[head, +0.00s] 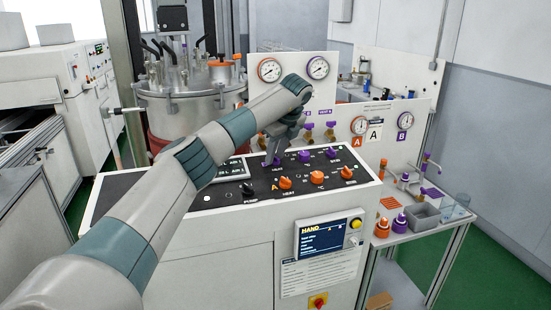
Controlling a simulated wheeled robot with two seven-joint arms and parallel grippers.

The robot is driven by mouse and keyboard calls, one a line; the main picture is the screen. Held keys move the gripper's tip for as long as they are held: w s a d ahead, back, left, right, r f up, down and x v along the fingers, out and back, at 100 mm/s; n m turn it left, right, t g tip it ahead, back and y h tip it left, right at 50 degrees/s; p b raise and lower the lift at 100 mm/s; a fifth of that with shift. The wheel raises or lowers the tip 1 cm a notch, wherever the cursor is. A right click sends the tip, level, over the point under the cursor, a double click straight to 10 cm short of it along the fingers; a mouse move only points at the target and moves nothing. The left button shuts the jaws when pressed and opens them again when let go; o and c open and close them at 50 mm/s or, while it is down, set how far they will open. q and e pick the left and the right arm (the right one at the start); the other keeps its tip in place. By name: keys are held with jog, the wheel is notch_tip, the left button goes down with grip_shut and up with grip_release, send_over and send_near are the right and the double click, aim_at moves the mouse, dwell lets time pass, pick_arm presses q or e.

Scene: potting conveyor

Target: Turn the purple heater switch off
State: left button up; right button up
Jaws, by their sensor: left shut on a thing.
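The purple heater switch (267,162) is in the back row of the black control panel (228,197), at the left of the purple knobs, above a HEAT label. My left arm reaches across from the lower left. My left gripper (273,157) points down at this switch and is shut on it. The fingers and wrist hide part of the switch, so its exact angle is hard to tell. My right gripper is not in view.
Purple knobs (305,156) (331,153) stand right of the gripper. An orange heat knob (287,183) and other orange knobs (317,177) are in front. A black pump knob (248,189) sits left. A steel tank (190,95) and gauge board (292,75) stand behind.

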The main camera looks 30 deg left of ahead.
pick_arm(q)
jog(key=shift+r+n, duration=0.1)
jog(key=shift+n, duration=0.2)
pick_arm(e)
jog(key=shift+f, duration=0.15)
pick_arm(q)
jog(key=o, duration=1)
jog(key=shift+o, duration=0.2)
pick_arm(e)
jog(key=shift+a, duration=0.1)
pick_arm(q)
jog(key=shift+d+r+b, duration=0.2)
jog(key=shift+r+b, duration=0.2)
jog(key=shift+r, duration=0.1)
jog(key=b+v, duration=0.3)
jog(key=v, duration=1.3)
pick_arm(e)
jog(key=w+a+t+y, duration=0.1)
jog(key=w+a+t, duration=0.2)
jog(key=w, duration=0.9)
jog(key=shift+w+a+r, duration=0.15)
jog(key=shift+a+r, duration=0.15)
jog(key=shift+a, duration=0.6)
